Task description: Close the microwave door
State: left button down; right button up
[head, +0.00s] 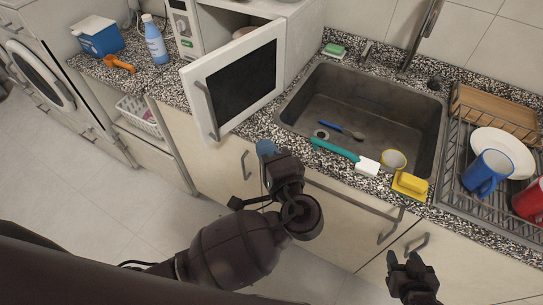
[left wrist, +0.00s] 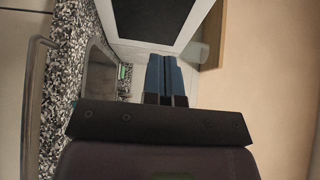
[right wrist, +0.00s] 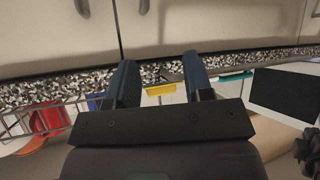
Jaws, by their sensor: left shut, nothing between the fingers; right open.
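The white microwave (head: 217,25) stands on the counter with its door (head: 232,82) swung wide open toward me, the dark window facing up and right. The door's handle (head: 207,108) is on its near left edge. The door also shows at the top of the left wrist view (left wrist: 160,20). My left gripper (head: 265,148) is shut and empty, just below and in front of the door's lower right corner; its blue fingers show in the left wrist view (left wrist: 166,75). My right gripper (head: 407,262) is open and empty, low in front of the cabinets; its blue fingers are apart in the right wrist view (right wrist: 158,80).
A dish rack (head: 463,190) is at the right.

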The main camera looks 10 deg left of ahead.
pick_arm(q)
jog(key=w+a+p, duration=0.2)
jog(key=w+a, duration=0.2)
jog(key=a, duration=0.2)
jog(key=shift+w+a, duration=0.2)
jog(key=shift+w, duration=0.2)
pick_arm(e)
jog(key=shift+s+d+r, duration=0.2)
jog(key=shift+s+r, duration=0.05)
jog(key=shift+s, duration=0.3)
jog(key=shift+r, duration=0.1)
